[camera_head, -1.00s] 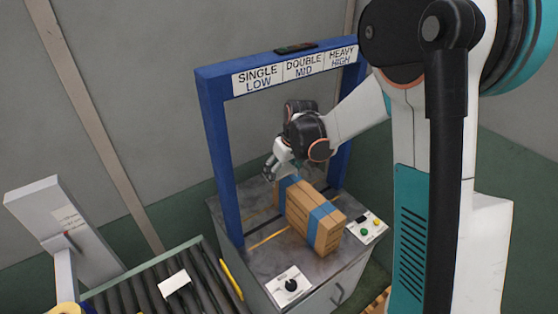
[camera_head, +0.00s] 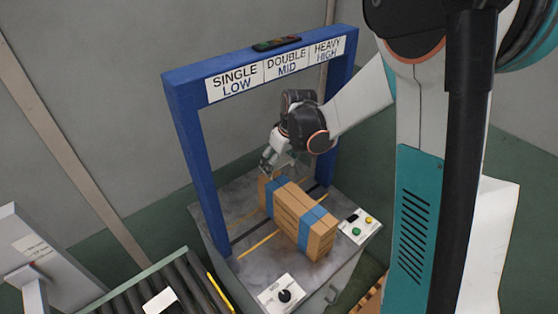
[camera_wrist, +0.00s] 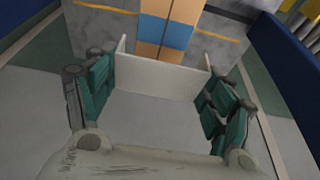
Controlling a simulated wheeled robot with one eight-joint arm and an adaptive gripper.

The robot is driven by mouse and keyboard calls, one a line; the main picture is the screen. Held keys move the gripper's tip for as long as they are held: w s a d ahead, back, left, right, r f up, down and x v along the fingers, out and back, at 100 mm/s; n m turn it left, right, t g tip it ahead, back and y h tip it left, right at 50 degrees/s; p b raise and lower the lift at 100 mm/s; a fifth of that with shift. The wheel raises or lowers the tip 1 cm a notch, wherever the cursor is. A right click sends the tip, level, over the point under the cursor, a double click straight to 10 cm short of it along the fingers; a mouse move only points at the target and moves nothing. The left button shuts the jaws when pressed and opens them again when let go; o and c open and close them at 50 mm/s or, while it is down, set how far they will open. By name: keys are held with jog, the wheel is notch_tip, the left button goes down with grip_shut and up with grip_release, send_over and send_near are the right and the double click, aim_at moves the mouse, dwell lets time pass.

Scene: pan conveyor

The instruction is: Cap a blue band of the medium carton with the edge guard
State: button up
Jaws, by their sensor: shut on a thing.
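The medium carton (camera_head: 292,213) is a brown box with two blue bands, lying on the grey table under the blue frame. One blue band (camera_head: 275,194) is near its far end and the other (camera_head: 313,225) is nearer the front. My gripper (camera_head: 268,160) is at the carton's far end. In the wrist view, my gripper (camera_wrist: 160,108) is shut on the pale edge guard (camera_wrist: 162,77), which spans between the teal finger pads. The carton and a blue band (camera_wrist: 165,32) show just beyond the guard. Whether the guard touches the carton is unclear.
The blue frame (camera_head: 190,140) with a signed crossbar stands around the table (camera_head: 238,200). A knob box (camera_head: 281,294) and a button box (camera_head: 358,226) sit on the table's near side and right. A roller conveyor (camera_head: 185,290) lies at lower left.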

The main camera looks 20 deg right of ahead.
jog(key=b, duration=0.4)
send_over(278, 183)
jog(key=shift+d+f, duration=0.15)
jog(key=shift+f, duration=2.5)
jog(key=shift+s+f+b, duration=0.1)
jog(key=shift+f+b, duration=1.85)
jog(key=shift+f, duration=0.1)
jog(key=o, duration=0.8)
jog(key=shift+r, duration=0.1)
jog(key=v, duration=1.1)
jog(key=shift+s+d+r, duration=0.1)
jog(key=shift+s+r, duration=0.05)
jog(key=shift+r, duration=0.25)
